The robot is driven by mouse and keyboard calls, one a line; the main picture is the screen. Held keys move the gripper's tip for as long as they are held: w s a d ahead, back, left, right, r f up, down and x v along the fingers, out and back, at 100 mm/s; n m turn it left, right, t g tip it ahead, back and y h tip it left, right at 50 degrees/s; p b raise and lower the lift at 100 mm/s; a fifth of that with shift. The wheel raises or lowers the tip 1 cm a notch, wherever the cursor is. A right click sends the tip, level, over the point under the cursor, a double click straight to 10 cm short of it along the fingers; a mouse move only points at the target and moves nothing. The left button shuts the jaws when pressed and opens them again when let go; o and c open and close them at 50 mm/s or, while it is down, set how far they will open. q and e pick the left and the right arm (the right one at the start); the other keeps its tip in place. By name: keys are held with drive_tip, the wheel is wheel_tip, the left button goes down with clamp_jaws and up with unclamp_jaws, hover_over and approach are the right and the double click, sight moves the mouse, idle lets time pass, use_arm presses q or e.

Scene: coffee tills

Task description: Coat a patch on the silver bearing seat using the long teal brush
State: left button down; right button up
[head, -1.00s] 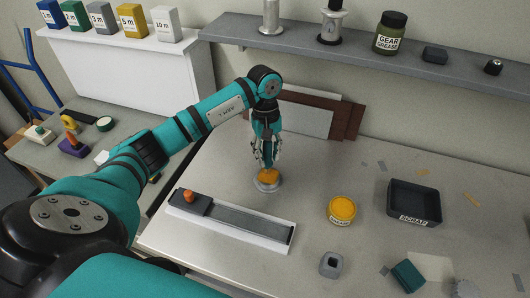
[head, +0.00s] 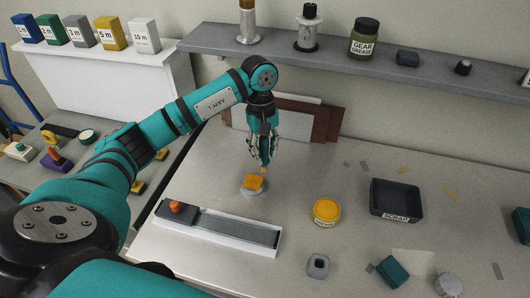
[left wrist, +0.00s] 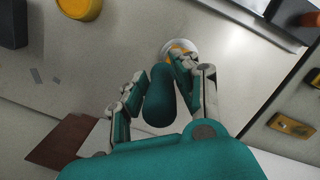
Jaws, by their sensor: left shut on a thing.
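My left gripper (head: 263,155) points down over the bench and is shut on the teal brush, whose thick handle (left wrist: 159,98) shows between the fingers in the left wrist view. In the head view its yellowish tip shows just below the fingers. The seat (left wrist: 166,46) is partly hidden by a finger in the left wrist view. My right gripper is not in view.
A yellow grease tub (head: 326,212) and a dark scrap tray (head: 396,215) are to the right. A white tray (head: 225,240) with a grey strip lies in front. A small grey block (head: 318,265) and a teal block (head: 393,272) are near the front. Panels (head: 325,124) lean behind.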

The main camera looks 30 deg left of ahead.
use_arm(q)
wheel_tip(320, 180, up, 2)
drive_tip(key=shift+d+p, duration=0.15)
drive_tip(key=shift+p, duration=0.2)
drive_tip(key=shift+r, duration=0.3)
